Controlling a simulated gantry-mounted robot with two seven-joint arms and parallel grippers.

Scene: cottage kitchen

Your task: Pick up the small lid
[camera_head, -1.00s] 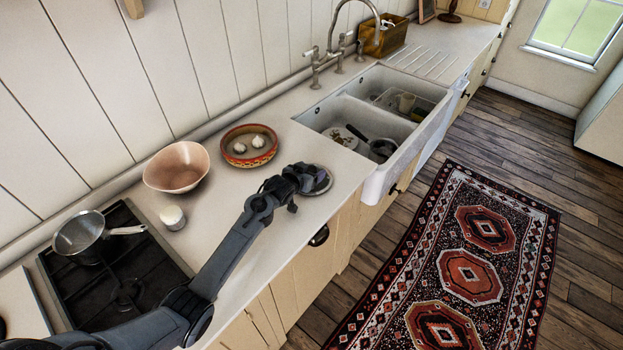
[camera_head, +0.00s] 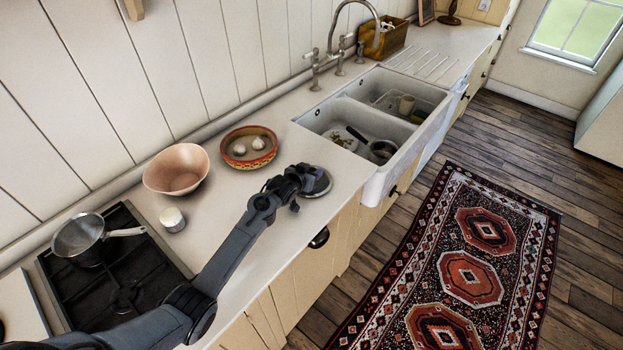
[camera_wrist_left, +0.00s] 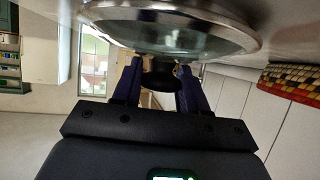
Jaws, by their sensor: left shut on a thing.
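The small lid (camera_head: 319,183) is a round glass disc with a metal rim at the front edge of the counter, between the patterned bowl and the sink. My left gripper (camera_head: 300,181) is at the lid, partly covering it in the head view. In the left wrist view the lid (camera_wrist_left: 172,30) fills the top, and my left gripper's fingers (camera_wrist_left: 160,84) are shut on its dark knob (camera_wrist_left: 158,72). I cannot tell whether the lid is clear of the counter. My right gripper is not in view.
A patterned bowl (camera_head: 248,160) with white bulbs stands behind the gripper. A pink bowl (camera_head: 176,182), a white-topped jar (camera_head: 173,221) and a saucepan (camera_head: 80,237) on the hob are to the left. The double sink (camera_head: 370,125) lies to the right. The counter around the lid is clear.

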